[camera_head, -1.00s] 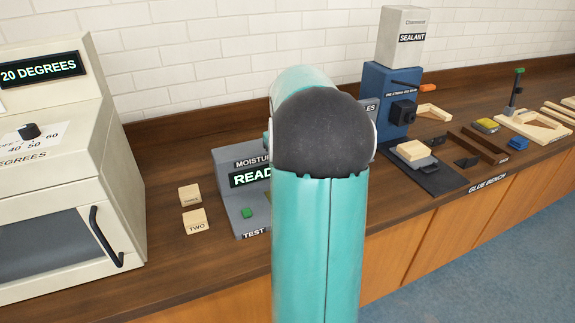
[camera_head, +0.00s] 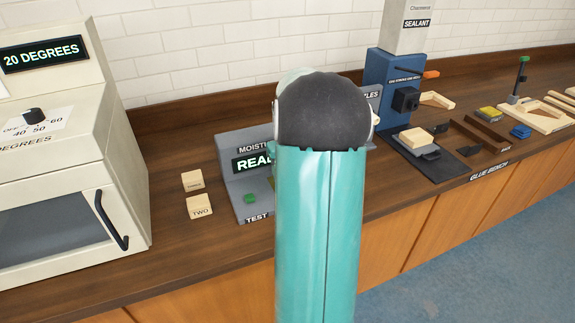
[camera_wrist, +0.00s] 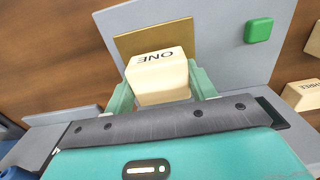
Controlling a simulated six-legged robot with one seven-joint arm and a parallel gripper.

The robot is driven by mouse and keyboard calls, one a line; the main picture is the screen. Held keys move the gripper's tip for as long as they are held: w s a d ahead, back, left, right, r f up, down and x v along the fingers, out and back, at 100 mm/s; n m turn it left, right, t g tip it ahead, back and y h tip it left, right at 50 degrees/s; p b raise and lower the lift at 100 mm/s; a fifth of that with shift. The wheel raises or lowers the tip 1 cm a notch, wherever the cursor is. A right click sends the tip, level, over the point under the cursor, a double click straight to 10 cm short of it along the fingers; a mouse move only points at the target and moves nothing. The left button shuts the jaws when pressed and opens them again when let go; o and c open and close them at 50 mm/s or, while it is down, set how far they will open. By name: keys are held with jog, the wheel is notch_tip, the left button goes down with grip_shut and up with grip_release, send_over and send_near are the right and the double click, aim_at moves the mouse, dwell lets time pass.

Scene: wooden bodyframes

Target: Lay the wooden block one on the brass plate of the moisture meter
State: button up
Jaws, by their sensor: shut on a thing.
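The wooden block one (camera_wrist: 158,72) is a pale block with "ONE" on its top, seen upside down in the wrist view. My gripper (camera_wrist: 162,88) is shut on it, with a pale green finger on each side. The brass plate (camera_wrist: 150,42) shows just beyond and around the block's far edge. I cannot tell whether the block touches the plate. The moisture meter (camera_head: 240,172) is a grey stand with a partly hidden "READ…" display in the head view. My arm hides the brass plate's middle, block one and my gripper there.
Block two (camera_head: 199,206) and another block (camera_head: 192,180) lie left of the meter. A green button (camera_wrist: 258,30) sits on the meter's base. A white oven (camera_head: 60,180) stands at the left. A blue sealant machine (camera_head: 392,90) and glue bench parts are at the right.

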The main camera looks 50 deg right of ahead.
jog(key=shift+f, duration=0.3)
jog(key=shift+f, duration=0.3)
dwell(1.0)
jog(key=o, duration=1.1)
notch_tip(320, 180, up, 14)
jog(key=shift+f, duration=0.1)
